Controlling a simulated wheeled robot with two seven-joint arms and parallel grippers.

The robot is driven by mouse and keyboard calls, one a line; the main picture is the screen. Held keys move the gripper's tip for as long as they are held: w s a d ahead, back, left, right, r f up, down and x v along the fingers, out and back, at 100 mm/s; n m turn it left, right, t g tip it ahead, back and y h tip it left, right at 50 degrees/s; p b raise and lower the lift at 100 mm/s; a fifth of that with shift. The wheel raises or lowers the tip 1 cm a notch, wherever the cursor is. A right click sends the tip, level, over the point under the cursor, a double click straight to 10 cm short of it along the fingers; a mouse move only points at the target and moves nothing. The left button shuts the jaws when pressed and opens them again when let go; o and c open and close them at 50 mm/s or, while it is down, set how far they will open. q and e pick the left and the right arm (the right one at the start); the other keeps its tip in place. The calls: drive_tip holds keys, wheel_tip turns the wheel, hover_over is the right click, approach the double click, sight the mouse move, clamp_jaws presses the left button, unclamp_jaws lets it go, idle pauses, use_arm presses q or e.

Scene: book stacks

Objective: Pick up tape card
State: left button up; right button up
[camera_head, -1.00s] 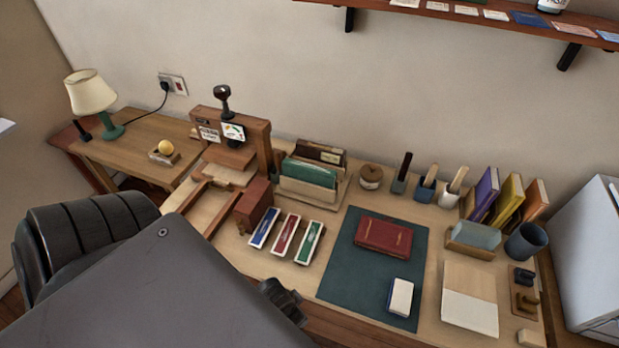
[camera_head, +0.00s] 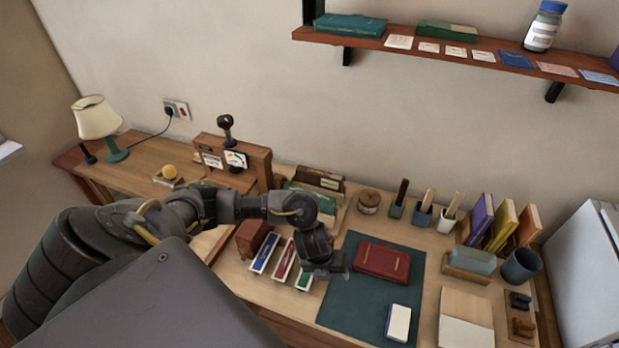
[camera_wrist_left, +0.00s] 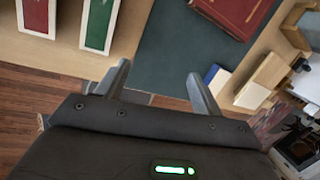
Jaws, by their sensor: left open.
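Several small flat cards lie on the wall shelf, among them a white card (camera_head: 398,42), a dark blue card (camera_head: 515,60) and a pink card (camera_head: 557,69). Two more cards (camera_head: 232,159) stand against the wooden block on the desk. I cannot tell which one is the tape card. My left gripper (camera_head: 327,271) is over the desk, beside the green-labelled box and the mat's left edge. In the left wrist view its fingers (camera_wrist_left: 157,75) are apart with nothing between them. My right gripper is not in view.
The shelf (camera_head: 460,60) also holds green books and a pill bottle (camera_head: 543,27). A red book (camera_head: 382,262) and a white block (camera_head: 398,323) lie on the dark green mat (camera_head: 350,310). Pen cups, upright books and a mug (camera_head: 521,266) crowd the desk's right side.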

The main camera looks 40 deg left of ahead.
use_arm(q)
drive_tip(key=a+r+m+g+y, duration=0.1)
drive_tip(key=a+r+m+y, duration=0.1)
drive_tip(key=a, duration=0.7)
drive_tip(key=f, duration=0.1)
drive_tip(key=f+b, duration=0.1)
drive_tip(key=f, duration=0.1)
drive_tip(key=f+b, duration=0.1)
drive_tip(key=f, duration=0.1)
drive_tip(key=shift+w+a+f, duration=0.1)
drive_tip(key=shift+w+f, duration=0.1)
drive_tip(key=shift+w, duration=0.1)
drive_tip(key=shift+w+f, duration=0.1)
drive_tip(key=shift+f, duration=0.25)
drive_tip(key=f, duration=0.2)
drive_tip(key=w+f, duration=0.1)
drive_tip(key=f, duration=0.1)
drive_tip(key=shift+a+f, duration=0.15)
drive_tip(key=shift+f, duration=0.05)
drive_tip(key=c, duration=1.1)
